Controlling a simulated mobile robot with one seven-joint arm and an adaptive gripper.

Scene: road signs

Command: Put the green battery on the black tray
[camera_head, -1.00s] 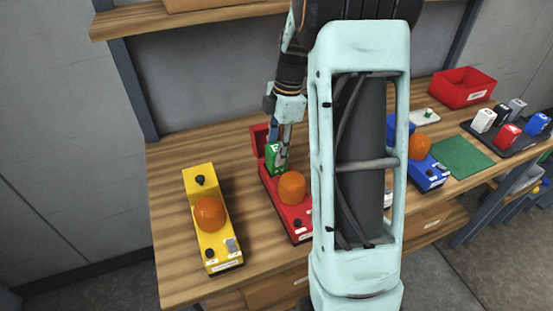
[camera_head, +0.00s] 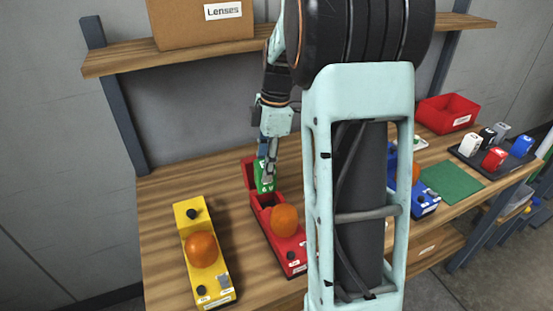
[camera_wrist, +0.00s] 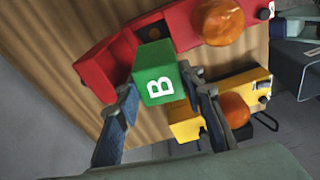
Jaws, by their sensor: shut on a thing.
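The green battery (camera_head: 264,178) is a green block with white lettering. My gripper (camera_head: 267,176) is shut on it and holds it above the open compartment of the red signal unit (camera_head: 290,255). In the wrist view the battery (camera_wrist: 153,80) shows a white letter B and sits between my two fingers (camera_wrist: 165,92). The black tray (camera_head: 511,165) is at the far right of the table. Several blocks in white, black, grey, red and blue stand on it.
A yellow unit with an orange lamp (camera_head: 201,247) stands left of the red one. A blue unit (camera_head: 427,203), a green mat (camera_head: 452,184) and a red bin (camera_head: 447,113) lie to the right. A shelf (camera_head: 380,30) with a cardboard box (camera_head: 190,25) is above.

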